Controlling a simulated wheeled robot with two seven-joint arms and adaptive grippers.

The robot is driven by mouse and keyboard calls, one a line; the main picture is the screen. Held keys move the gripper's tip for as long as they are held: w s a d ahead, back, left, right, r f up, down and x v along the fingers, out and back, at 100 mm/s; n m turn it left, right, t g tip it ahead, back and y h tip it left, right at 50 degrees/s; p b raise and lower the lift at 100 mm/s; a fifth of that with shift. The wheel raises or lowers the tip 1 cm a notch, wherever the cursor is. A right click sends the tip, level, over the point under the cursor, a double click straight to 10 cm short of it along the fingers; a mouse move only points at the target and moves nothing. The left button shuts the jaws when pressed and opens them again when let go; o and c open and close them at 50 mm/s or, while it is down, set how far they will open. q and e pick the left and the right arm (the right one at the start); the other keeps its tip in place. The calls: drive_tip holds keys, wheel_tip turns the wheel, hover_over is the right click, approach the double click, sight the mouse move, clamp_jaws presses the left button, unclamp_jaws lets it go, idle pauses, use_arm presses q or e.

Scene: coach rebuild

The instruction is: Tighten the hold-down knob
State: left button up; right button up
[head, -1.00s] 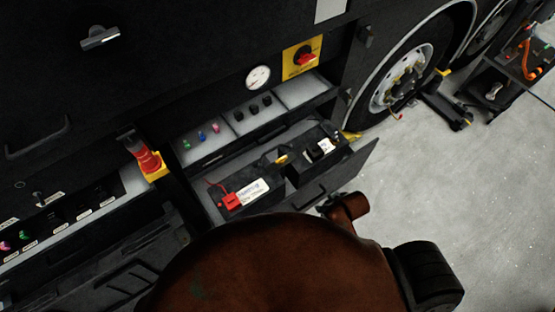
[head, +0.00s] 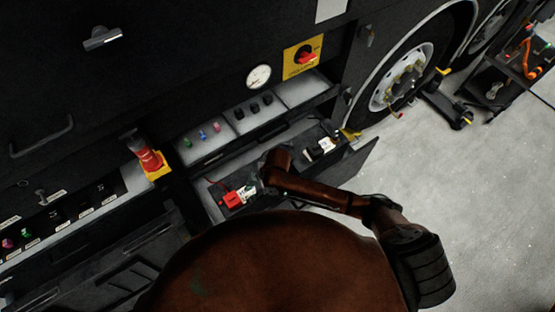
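A drawer-like battery tray (head: 208,203) is pulled out low on the dark coach side, with dark batteries in it. One battery end shows a red terminal cover (head: 236,198) and a white label (head: 246,191). My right arm reaches over the tray from the right. My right gripper (head: 264,177) is over the middle of the tray, next to the label, dark and mostly hidden by my wrist. I cannot see its fingertips. The hold-down knob is not visible; the middle of the tray is covered by my arm. My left gripper is not in view.
Above the tray are a shelf with small colored fittings (head: 203,135), a gauge (head: 259,77) and a red switch on a yellow plate (head: 304,57). A wheel (head: 404,78) is at right. Grey floor is free at right.

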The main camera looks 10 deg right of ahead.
drive_tip(key=w+d+n+h, duration=0.1)
drive_tip(key=w, duration=0.1)
drive_tip(key=w+d+f+n+h, duration=0.1)
drive_tip(key=w+d, duration=0.1)
drive_tip(key=w+d+n+h, duration=0.1)
drive_tip(key=w+d, duration=0.1)
drive_tip(key=shift+w+d+f+n+g, duration=0.25)
drive_tip(key=shift+w+f+n+g, duration=0.05)
drive_tip(key=shift+w+g, duration=0.1)
drive_tip(key=w+d+r, duration=0.1)
drive_tip(key=w+d, duration=0.1)
drive_tip(key=d, duration=0.1)
drive_tip(key=w+d+r+h, duration=0.1)
drive_tip(key=w+d, duration=0.2)
drive_tip(key=w+d+h, duration=0.1)
drive_tip(key=w+d, duration=0.2)
drive_tip(key=shift+d+r+n, duration=0.1)
drive_tip(key=shift+r+n, duration=0.2)
drive_tip(key=shift+r, duration=0.1)
drive_tip(key=shift+f, duration=0.3)
wheel_tip(320, 180, down, 7)
drive_tip(key=shift+r, duration=0.1)
drive_tip(key=shift+w, duration=0.1)
clamp_jaws()
drive_tip(key=shift+d, duration=0.1)
